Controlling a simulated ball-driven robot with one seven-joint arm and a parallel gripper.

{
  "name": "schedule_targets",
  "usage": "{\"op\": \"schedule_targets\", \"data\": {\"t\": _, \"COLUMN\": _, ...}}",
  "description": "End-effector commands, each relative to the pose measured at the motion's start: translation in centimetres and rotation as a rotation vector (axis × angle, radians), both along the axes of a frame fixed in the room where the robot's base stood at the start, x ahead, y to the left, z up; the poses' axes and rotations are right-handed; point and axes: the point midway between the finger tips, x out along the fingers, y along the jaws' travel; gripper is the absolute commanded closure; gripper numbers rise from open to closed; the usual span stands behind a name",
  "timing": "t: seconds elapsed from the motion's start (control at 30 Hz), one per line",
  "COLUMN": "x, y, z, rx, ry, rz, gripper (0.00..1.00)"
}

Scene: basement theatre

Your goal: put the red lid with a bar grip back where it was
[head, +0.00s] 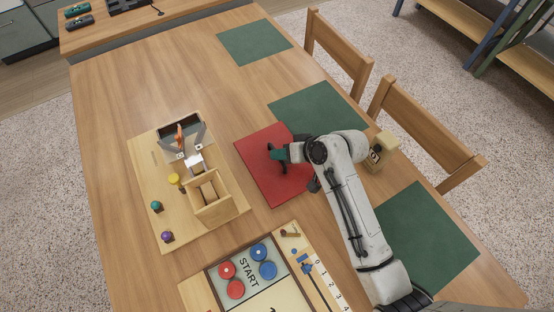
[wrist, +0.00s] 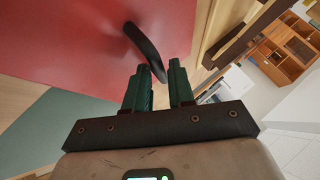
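The red lid (head: 262,178) is a flat red square panel left of the green mats on the wooden table in the head view. The wrist view shows its red face (wrist: 70,35) with a dark curved bar grip (wrist: 143,45). My gripper (head: 275,153) is over the lid, reaching in from the right. In the wrist view its dark green fingers (wrist: 161,78) stand apart, with the near end of the bar at the gap between their tips. I cannot see whether they touch the bar. My gripper and arm hide part of the lid in the head view.
A wooden board (head: 150,185) with an open compartment, an open box (head: 212,208) and coloured knobs lies to the left. A game board (head: 240,290) with red and blue discs lies in front. Chairs (head: 340,50) stand along the right edge. The table's far left is clear.

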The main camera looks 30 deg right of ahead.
Motion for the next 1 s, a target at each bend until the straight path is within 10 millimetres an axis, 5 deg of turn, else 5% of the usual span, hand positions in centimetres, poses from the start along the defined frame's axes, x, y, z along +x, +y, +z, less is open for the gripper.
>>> {"op": "schedule_targets", "data": {"t": 0.23, "x": -0.02, "y": -0.01, "z": 0.0, "rx": 0.0, "ry": 0.0, "rz": 0.0, "gripper": 1.0}}
{"op": "schedule_targets", "data": {"t": 1.0, "x": 0.01, "y": -0.04, "z": 0.51, "rx": 0.0, "ry": -0.001, "rz": -0.001, "gripper": 1.0}}
